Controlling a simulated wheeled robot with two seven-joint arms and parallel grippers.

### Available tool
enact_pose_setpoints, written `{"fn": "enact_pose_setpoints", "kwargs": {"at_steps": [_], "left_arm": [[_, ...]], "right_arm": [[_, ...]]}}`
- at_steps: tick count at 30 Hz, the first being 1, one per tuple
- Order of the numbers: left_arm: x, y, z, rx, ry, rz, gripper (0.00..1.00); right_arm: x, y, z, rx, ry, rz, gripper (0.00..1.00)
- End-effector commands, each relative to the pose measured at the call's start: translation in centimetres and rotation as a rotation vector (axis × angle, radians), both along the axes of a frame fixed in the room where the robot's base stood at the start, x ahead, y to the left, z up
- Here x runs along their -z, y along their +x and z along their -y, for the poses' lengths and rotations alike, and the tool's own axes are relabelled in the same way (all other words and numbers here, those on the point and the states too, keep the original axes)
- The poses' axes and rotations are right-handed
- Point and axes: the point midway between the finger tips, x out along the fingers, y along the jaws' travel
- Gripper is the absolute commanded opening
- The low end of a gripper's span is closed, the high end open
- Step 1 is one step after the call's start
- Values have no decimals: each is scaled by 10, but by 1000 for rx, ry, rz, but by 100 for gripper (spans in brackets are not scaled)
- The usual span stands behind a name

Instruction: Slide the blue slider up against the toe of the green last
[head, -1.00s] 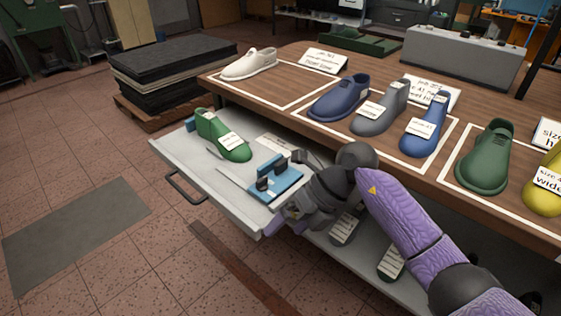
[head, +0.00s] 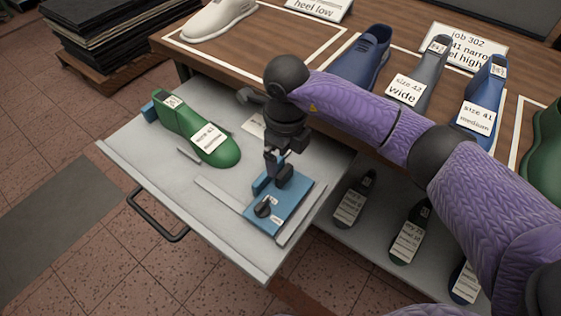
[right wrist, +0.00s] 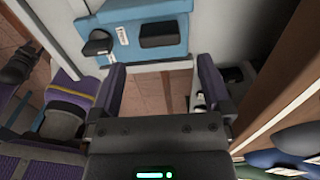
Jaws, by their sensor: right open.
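The blue slider (head: 291,208) lies flat on the pale drawer board, with a raised blue edge, a black knob and a black block on top. It also shows in the right wrist view (right wrist: 172,22), beyond the fingertips. The green last (head: 186,122) lies to its upper left, its rounded toe facing the slider with a clear gap between them. My right gripper (head: 278,165) is open and points down over the back part of the slider. In the right wrist view, its two fingers (right wrist: 162,75) are apart with nothing between them.
The pulled-out drawer (head: 130,125) has a black front handle (head: 158,222). A pale guide strip (head: 222,195) lies beside the slider. The wooden bench (head: 275,45) above carries shoes and lasts. Dark lasts (head: 410,235) lie on the lower surface at right.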

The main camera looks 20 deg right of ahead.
Motion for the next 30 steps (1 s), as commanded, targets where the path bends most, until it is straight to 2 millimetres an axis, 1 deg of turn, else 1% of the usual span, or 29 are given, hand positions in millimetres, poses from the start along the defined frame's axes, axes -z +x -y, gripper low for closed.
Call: {"fn": "enact_pose_setpoints", "kwargs": {"at_steps": [1,3,7,11,18,20,21,26,27,29,30], "left_arm": [[9,-6,0,-1,1,-14,53],[15,-10,-1,-2,3,-24,53],[22,-10,-2,-5,6,-31,53],[25,-9,-2,-7,8,-36,53],[24,-3,-2,-7,9,-26,53],[25,-2,-2,-7,8,-23,53],[25,-1,-2,-7,8,-21,53],[25,0,-2,-6,7,-20,53],[25,0,-2,-6,7,-20,53],[25,0,-2,-6,7,-20,53],[25,-1,-2,-6,7,-20,53]], "right_arm": [[19,-1,0,1,1,-7,100],[36,-1,0,0,1,-7,100],[58,-1,-1,0,2,-5,100],[66,0,0,-1,2,-1,100],[66,0,0,0,1,0,100],[66,0,0,0,1,0,87],[66,0,0,0,2,0,79],[66,0,0,0,2,0,45],[66,0,0,0,2,0,36],[66,0,0,0,2,0,24],[66,0,0,0,2,0,15]]}}
